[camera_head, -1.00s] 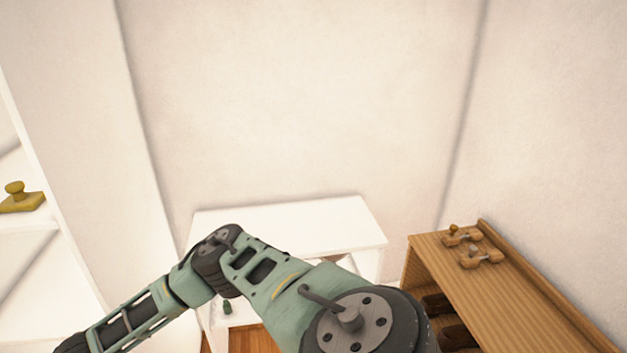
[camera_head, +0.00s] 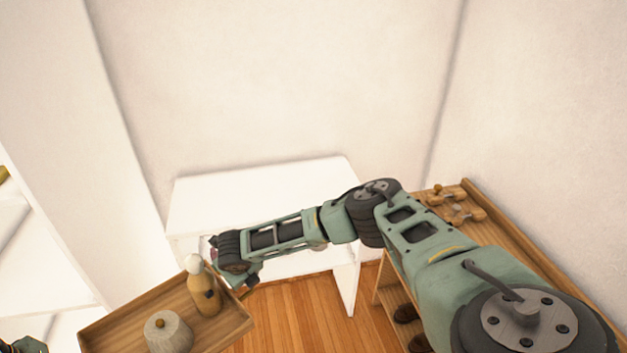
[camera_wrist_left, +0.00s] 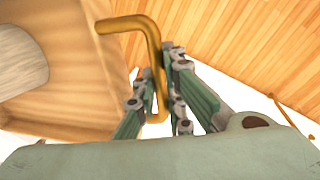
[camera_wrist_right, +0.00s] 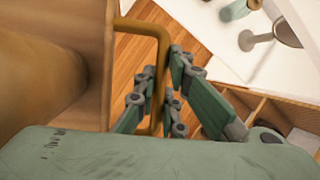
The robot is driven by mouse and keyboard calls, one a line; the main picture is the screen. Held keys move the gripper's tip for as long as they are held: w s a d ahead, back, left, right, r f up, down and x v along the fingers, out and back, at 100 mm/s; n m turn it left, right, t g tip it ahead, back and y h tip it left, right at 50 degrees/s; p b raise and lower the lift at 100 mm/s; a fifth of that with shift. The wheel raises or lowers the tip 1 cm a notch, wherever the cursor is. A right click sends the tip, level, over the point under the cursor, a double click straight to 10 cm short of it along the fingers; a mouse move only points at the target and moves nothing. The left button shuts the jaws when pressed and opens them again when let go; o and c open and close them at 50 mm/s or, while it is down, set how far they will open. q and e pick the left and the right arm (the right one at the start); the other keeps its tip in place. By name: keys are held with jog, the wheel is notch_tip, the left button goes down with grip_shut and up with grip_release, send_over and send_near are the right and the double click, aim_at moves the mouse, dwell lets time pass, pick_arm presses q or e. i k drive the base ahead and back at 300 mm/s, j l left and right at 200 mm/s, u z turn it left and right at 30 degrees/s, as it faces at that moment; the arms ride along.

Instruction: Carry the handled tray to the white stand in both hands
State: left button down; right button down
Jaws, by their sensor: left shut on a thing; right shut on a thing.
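The wooden handled tray (camera_head: 225,329) is at the lower left of the head view, held up off the floor. A wooden bottle with a white top (camera_head: 204,287) and a grey lidded pot (camera_head: 168,333) stand on it. My right gripper (camera_head: 248,281) is at the tray's right end. In the right wrist view its fingers (camera_wrist_right: 158,103) are shut on a brass handle (camera_wrist_right: 163,60). In the left wrist view my left gripper (camera_wrist_left: 160,98) is shut on the other brass handle (camera_wrist_left: 152,45). The white stand (camera_head: 270,193) is beyond the tray against the wall, its top bare where visible.
A wooden shelf unit (camera_head: 483,215) with wooden toys (camera_head: 457,205) on top stands at the right. White shelving (camera_head: 45,255) stands at the left. Wooden floor (camera_head: 300,315) shows between the tray and the right-hand unit. Objects sit on the stand's lower shelf (camera_wrist_right: 243,40).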

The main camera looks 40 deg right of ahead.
aim_at(268, 189)
jog(key=z, duration=0.95)
jog(key=i, duration=1.5)
